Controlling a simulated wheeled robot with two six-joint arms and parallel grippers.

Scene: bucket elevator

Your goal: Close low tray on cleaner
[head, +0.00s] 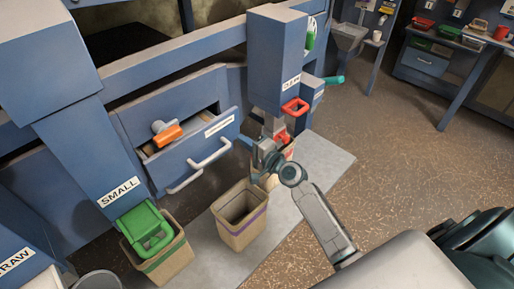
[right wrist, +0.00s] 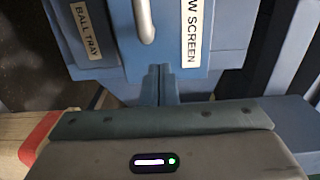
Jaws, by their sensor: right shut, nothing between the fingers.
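The cleaner is a blue machine with a drawer-like tray (head: 170,150) standing out from its front, open at the top. Its front has a white label (head: 219,123) and a pale bar handle (head: 211,152); a second handle (head: 186,181) sits lower left. In the right wrist view, labels read "BALL TRAY" (right wrist: 89,32) and "...W SCREEN" (right wrist: 192,34), partly cut off. My right gripper (head: 247,143) is shut and empty by the right end of the tray front. Its closed fingertips (right wrist: 160,72) reach the blue front's lower edge; contact is unclear. My left gripper is not in view.
An orange-handled piece (head: 167,134) sits at the tray's opening. An open bin (head: 241,232) with a purple band stands below. A bin with a green band (head: 166,262) stands under the SMALL chute. A blue column with a red frame (head: 295,106) stands right.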

